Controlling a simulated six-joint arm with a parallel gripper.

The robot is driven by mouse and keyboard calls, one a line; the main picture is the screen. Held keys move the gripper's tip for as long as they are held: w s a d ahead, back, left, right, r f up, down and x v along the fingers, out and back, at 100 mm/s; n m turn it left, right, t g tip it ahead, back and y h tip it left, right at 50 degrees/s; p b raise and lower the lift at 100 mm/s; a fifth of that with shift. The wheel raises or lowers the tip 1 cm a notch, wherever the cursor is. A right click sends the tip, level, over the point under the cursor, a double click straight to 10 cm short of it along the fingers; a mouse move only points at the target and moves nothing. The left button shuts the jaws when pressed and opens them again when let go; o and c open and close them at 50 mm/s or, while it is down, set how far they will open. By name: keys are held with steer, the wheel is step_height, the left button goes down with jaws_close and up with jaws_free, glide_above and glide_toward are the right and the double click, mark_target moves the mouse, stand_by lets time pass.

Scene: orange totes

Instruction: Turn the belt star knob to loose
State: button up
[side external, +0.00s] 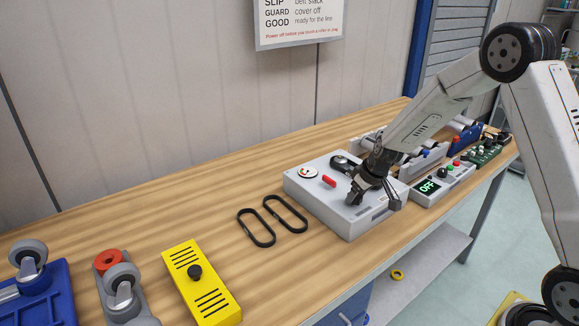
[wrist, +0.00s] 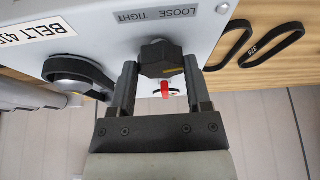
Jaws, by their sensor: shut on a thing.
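The black star knob (wrist: 160,56) sits on the light grey machine box (side external: 300,187), with a small yellowish mark on its edge. A LOOSE TIGHT label (wrist: 171,14) is beside it, upside down in the wrist view. My gripper (wrist: 161,66) has one finger on each side of the knob and is shut on it. Which word the knob points to cannot be told. In the side external view my gripper (side external: 376,199) is low over the box's right part and hides the knob. A black belt (wrist: 85,70) runs round a pulley near the left finger.
A red lever (side external: 328,181) and a round gauge (side external: 308,172) are on the box top. Two loose black belts (side external: 272,220) lie on the bench left of it. A yellow cover (side external: 201,285) is further left. A control unit showing OFF (side external: 428,187) stands to the right.

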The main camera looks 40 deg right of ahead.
steer(key=shift+n, duration=0.4)
steer(key=shift+d+n+y, duration=0.15)
steer(key=shift+n+y, duration=0.55)
steer(key=shift+n, duration=0.7)
steer(key=n+g+y, duration=0.1)
steer(key=n, duration=0.3)
steer(key=shift+w+d, duration=0.1)
steer(key=n+g+y, duration=0.1)
steer(key=n, duration=0.2)
steer(key=shift+w+n, duration=0.1)
steer(key=shift+n, duration=0.2)
steer(key=shift+w+n+g+y, duration=0.1)
steer(key=shift+n+g+y, duration=0.5)
steer(key=shift+n, duration=1.3)
steer(key=shift+g, duration=0.3)
steer(key=o, duration=1.3)
